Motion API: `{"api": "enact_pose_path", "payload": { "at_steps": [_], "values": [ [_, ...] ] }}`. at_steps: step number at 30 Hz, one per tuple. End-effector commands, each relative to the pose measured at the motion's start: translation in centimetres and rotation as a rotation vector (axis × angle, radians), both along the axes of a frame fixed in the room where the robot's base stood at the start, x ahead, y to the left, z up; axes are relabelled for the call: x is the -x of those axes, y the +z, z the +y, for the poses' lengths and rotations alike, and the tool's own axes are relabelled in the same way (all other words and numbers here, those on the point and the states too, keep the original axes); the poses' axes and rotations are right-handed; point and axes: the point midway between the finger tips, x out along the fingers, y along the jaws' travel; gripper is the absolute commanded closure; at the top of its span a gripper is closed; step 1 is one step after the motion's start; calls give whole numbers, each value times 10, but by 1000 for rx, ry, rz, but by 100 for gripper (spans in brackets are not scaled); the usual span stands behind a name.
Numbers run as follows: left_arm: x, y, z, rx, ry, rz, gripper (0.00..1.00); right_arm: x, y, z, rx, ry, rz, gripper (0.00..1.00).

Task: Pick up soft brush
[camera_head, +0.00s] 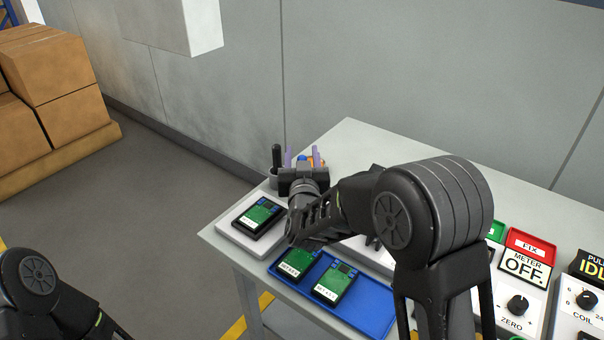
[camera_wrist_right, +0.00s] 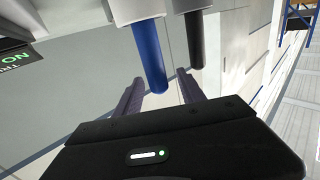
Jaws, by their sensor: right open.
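I cannot tell for sure which tool is the soft brush. At the table's far left corner a dark upright handle (camera_head: 277,156) stands in a grey cup (camera_head: 273,180). A blue-topped tool (camera_head: 302,159) shows just right of it. My right gripper (camera_head: 302,155) is open at these tools, with its purplish fingers apart on either side of the blue one. In the right wrist view, the blue handle (camera_wrist_right: 149,55) points toward the gap between the fingers (camera_wrist_right: 160,92), and a black handle (camera_wrist_right: 194,40) is beside it. My left gripper is out of view; only part of that arm shows at lower left.
A blue tray (camera_head: 370,312) holds two similar devices. Meter boxes (camera_head: 522,290) stand at the right. A grey wall (camera_head: 400,80) runs behind the table. My right arm hides the table's middle.

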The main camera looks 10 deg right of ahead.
Motion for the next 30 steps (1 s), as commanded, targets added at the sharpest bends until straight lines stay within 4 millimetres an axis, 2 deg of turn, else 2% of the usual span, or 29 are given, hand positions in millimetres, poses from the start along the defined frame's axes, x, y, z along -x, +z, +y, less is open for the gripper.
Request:
{"api": "enact_pose_path", "payload": {
  "at_steps": [3,6,23,30],
  "values": [
    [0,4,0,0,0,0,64,-15,1,-3,1,0,0,53],
    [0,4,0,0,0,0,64,-20,0,-4,0,0,1,53],
    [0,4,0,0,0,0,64,-19,0,-4,0,0,1,53],
    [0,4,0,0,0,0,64,-19,0,-4,0,0,1,72]
  ]
}}
